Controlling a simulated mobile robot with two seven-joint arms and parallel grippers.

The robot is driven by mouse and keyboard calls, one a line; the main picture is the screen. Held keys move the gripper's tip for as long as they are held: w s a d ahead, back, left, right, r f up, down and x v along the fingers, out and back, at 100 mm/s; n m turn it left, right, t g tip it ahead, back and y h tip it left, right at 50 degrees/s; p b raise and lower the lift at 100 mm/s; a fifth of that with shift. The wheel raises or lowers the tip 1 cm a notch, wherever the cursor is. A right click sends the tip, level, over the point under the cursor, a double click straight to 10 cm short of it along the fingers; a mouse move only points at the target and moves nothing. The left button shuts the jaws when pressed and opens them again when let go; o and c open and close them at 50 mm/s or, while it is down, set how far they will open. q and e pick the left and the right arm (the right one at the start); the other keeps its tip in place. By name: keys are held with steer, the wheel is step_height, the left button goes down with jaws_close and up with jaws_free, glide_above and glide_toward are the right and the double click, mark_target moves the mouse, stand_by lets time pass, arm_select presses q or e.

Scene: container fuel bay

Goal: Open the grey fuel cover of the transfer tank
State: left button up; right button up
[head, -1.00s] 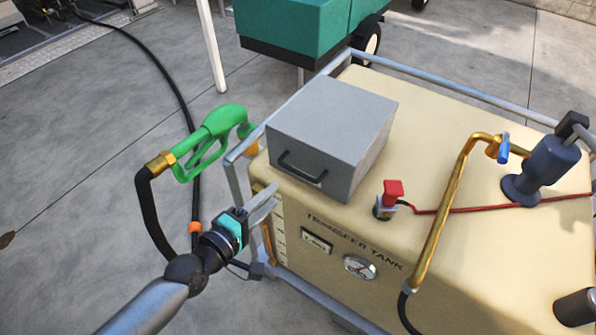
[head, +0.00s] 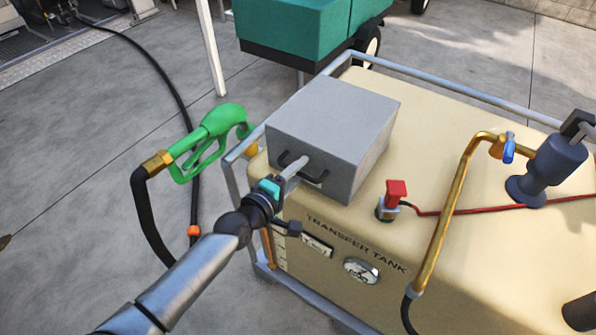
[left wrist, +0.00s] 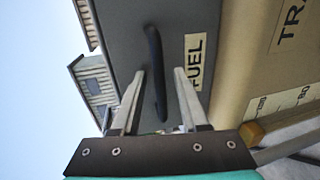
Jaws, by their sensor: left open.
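The grey fuel cover (head: 335,120) is a box on top of the cream transfer tank (head: 440,115), and it looks shut. Its black bar handle (head: 313,177) is on the front face. In the left wrist view the handle (left wrist: 156,75) stands between the two fingers beside a FUEL label (left wrist: 195,62). My left gripper (head: 297,167) is at the handle with its fingers open, one on each side of the bar. In the left wrist view the gripper (left wrist: 160,95) shows a gap between each finger and the handle. My right gripper is not in view.
A green fuel nozzle (head: 208,140) on a black hose hangs left of the tank. A red switch (head: 395,192) with a red cable, a brass pipe (head: 446,220) and a dark pump (head: 550,170) stand on the tank. A metal rail (head: 450,95) edges the tank.

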arm_select(q)
jaws_close()
stand_by(1.3)
